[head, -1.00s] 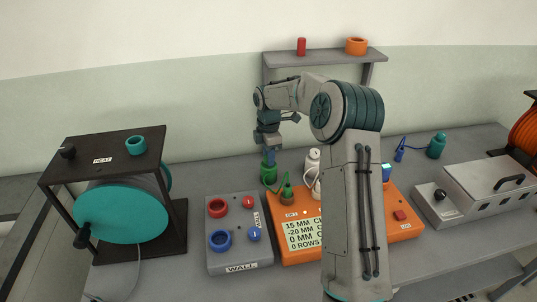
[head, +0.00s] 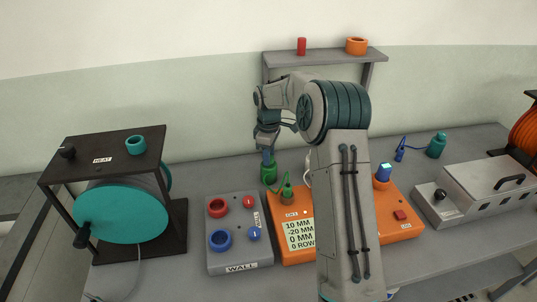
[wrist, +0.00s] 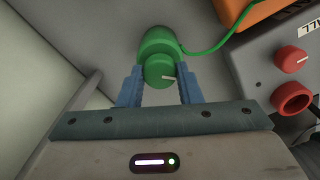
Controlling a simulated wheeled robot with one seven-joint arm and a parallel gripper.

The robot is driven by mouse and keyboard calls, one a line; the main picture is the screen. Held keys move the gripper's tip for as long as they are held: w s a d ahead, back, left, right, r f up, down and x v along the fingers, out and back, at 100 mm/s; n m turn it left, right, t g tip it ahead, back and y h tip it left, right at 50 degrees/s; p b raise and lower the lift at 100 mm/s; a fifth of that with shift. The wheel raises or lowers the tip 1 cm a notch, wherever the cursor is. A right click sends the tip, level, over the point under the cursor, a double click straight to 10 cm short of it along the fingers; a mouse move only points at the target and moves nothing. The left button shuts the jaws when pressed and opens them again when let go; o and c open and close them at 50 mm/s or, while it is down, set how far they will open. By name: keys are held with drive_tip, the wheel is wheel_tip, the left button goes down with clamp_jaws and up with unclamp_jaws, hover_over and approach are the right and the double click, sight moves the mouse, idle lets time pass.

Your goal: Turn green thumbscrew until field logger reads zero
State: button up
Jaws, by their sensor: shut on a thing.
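The field logger (head: 378,236) is an orange box. Its display (head: 299,235) shows lines of 10 MM, -20 MM, 0 MM and 0 ROWS. My arm hides the display's right edge and the logger's middle.
A grey WALL box (head: 238,257) with red and blue knobs stands left of the logger. Further left is a black frame (head: 110,145) with a teal drum. A metal case (head: 480,190) is at right, a shelf (head: 325,58) behind. A teal bottle-like item (head: 437,146) stands back right.

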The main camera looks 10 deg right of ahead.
drive_tip(key=shift+r, duration=0.1)
idle(0.4)
drive_tip(key=o, duration=1)
drive_tip(key=shift+c, duration=0.2)
wheel_tip(320, 180, up, 14)
